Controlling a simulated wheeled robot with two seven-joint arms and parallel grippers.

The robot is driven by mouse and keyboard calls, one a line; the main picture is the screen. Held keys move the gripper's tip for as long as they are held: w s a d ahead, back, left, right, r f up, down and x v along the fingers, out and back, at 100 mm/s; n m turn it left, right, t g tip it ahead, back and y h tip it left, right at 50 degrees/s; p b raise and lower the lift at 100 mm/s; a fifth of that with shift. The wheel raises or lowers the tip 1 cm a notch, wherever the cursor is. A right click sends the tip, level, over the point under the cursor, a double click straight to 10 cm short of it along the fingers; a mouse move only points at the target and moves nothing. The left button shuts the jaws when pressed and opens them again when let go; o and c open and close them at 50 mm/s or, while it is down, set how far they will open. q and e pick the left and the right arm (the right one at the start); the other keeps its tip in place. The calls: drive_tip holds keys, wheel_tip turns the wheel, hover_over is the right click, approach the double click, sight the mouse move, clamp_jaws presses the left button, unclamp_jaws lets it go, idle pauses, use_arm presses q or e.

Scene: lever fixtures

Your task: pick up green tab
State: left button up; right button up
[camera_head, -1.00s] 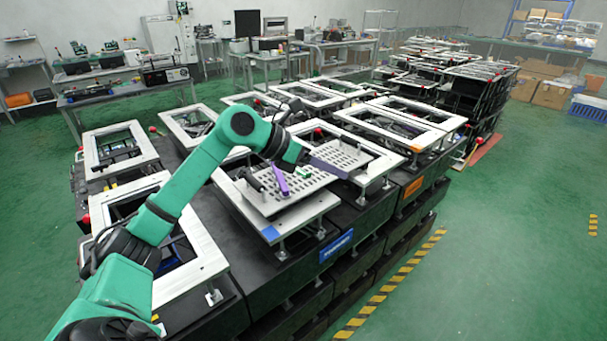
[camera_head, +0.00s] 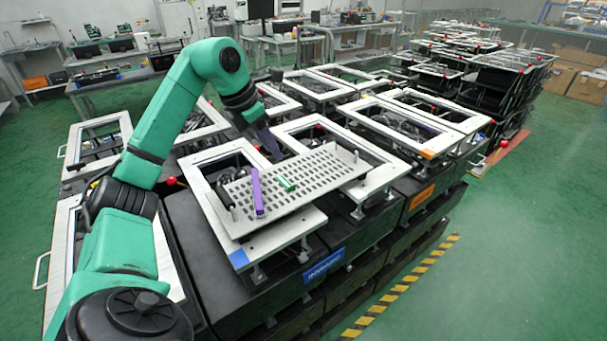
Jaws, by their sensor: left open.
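The small green tab (camera_head: 286,184) lies on a light grey perforated plate (camera_head: 318,182), near the plate's middle. A longer purple bar (camera_head: 258,192) stands to its left on the same plate. My left gripper (camera_head: 270,148) hangs above and behind the plate's far edge, pointing down, up and to the left of the green tab. It is open and holds nothing that I can see; its fingers are small and dark here. The green tab is fully in sight and apart from the gripper. My right gripper is out of view.
The plate rests on a white-framed fixture (camera_head: 258,252) with a dark lever (camera_head: 224,196) at its left. Similar white frames (camera_head: 432,138) surround it on black bases. Open green floor (camera_head: 510,270) lies to the right, beyond a yellow-black stripe (camera_head: 410,277).

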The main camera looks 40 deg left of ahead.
use_arm(q)
drive_tip(key=p, duration=0.1)
approach(290, 187)
drive_tip(key=p+x, duration=0.3)
drive_tip(key=x, duration=0.4)
drive_tip(key=shift+w+d+f, duration=0.1)
drive_tip(key=shift+w+f, duration=0.15)
drive_tip(key=shift+f, duration=0.25)
clamp_jaws()
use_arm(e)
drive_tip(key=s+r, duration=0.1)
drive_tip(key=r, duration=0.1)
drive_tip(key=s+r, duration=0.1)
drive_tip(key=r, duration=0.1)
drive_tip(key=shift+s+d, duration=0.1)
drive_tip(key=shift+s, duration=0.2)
